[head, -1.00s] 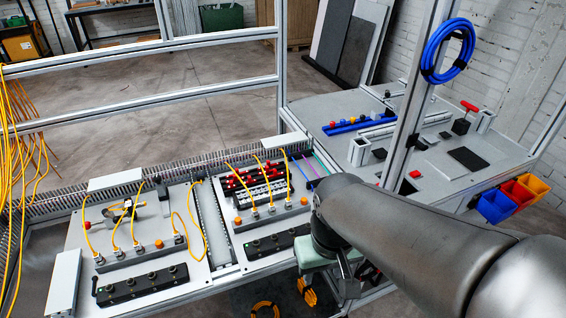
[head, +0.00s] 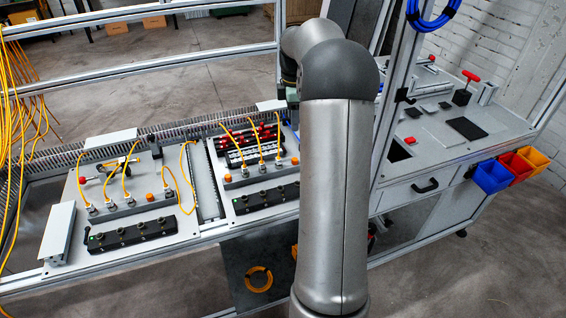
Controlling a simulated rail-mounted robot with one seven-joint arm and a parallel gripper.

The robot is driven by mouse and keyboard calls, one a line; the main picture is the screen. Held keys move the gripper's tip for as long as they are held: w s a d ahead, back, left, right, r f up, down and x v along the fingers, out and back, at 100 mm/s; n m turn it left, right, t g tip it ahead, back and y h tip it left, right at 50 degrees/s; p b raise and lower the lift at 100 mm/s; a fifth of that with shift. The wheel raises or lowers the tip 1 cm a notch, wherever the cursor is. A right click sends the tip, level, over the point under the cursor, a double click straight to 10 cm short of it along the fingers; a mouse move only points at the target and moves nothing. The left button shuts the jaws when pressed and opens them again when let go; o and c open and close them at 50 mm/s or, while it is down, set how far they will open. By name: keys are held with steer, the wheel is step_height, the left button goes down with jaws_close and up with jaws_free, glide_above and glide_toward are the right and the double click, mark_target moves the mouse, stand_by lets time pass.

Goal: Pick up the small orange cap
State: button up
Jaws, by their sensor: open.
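I cannot tell which one the task means. My arm rises through the middle of the head view and bends away at the top. My gripper is hidden behind the arm, so its place relative to the caps does not show. The blue rack with small coloured caps on the right-hand bench is hidden behind the arm.
Yellow cables (head: 124,180) loop over the left panel. Black connector boxes (head: 131,233) lie along the front. A metal frame post (head: 394,125) stands right of my arm. Blue, red and yellow bins (head: 492,177) hang on the right bench (head: 440,150).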

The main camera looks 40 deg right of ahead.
steer(key=p, duration=0.1)
glide_above(295, 159)
steer(key=a, duration=0.1)
step_height(295, 159, down, 10)
steer(key=shift+s+f, duration=0.1)
steer(key=shift+f, duration=0.1)
steer(key=shift+d+f+p, duration=0.25)
steer(key=shift+f+p, duration=0.15)
steer(key=shift+f, duration=0.95)
steer(key=shift+d+f+p, duration=0.2)
steer(key=shift+f+p, duration=0.2)
steer(key=shift+f, duration=0.95)
steer(key=shift+c, duration=0.2)
jaws_close()
